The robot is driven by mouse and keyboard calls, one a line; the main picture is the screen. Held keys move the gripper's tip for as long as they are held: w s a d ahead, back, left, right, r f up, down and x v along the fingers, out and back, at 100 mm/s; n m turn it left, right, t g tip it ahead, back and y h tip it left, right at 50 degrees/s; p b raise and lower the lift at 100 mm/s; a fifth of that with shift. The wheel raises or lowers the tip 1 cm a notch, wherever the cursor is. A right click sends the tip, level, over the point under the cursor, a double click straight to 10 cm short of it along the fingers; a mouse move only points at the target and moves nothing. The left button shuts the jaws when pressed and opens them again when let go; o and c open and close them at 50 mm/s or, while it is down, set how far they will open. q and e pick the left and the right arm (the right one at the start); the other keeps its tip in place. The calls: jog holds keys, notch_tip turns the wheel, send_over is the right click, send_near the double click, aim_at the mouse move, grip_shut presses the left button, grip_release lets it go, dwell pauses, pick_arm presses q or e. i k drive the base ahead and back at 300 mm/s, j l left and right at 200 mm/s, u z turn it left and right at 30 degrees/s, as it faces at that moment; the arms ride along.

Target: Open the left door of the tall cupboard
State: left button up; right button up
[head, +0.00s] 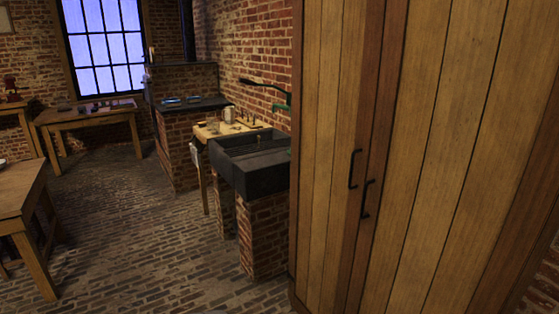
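The tall wooden cupboard stands close at the right, its top and most of its base out of the picture. Its left door (326,130) is light planks with darker edge boards and looks shut. A black bar handle (354,168) sits near that door's right edge. The right door (455,140) also looks shut, with its own black handle (367,199) slightly lower and to the right. Neither of my grippers is in view.
A dark sink (262,172) on brick piers stands left of the cupboard, beyond it. A wooden table (22,190) is at the left edge, and another table (88,115) is under the window. The brick floor (140,230) between is clear.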

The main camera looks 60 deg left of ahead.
aim_at(337, 51)
jog(key=u, duration=1.7)
